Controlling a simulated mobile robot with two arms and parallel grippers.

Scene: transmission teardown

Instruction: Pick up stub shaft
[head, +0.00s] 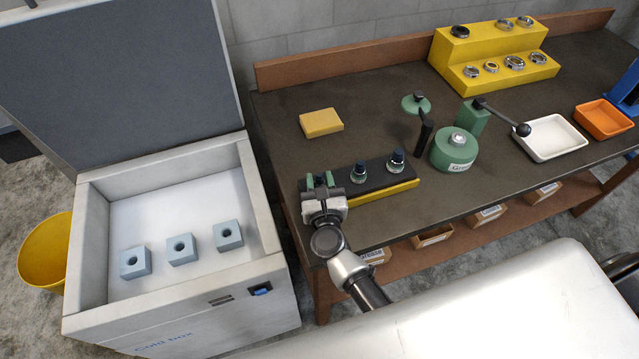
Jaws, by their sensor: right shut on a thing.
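My left gripper is not in view.
An open cold box (95,245) with several blue-grey holed blocks (182,250) inside stands left of the bench. A yellow block (321,122), a green round container (453,152), a yellow stepped stand (480,50) with rings, and white (553,150) and orange (603,130) trays are on the bench.

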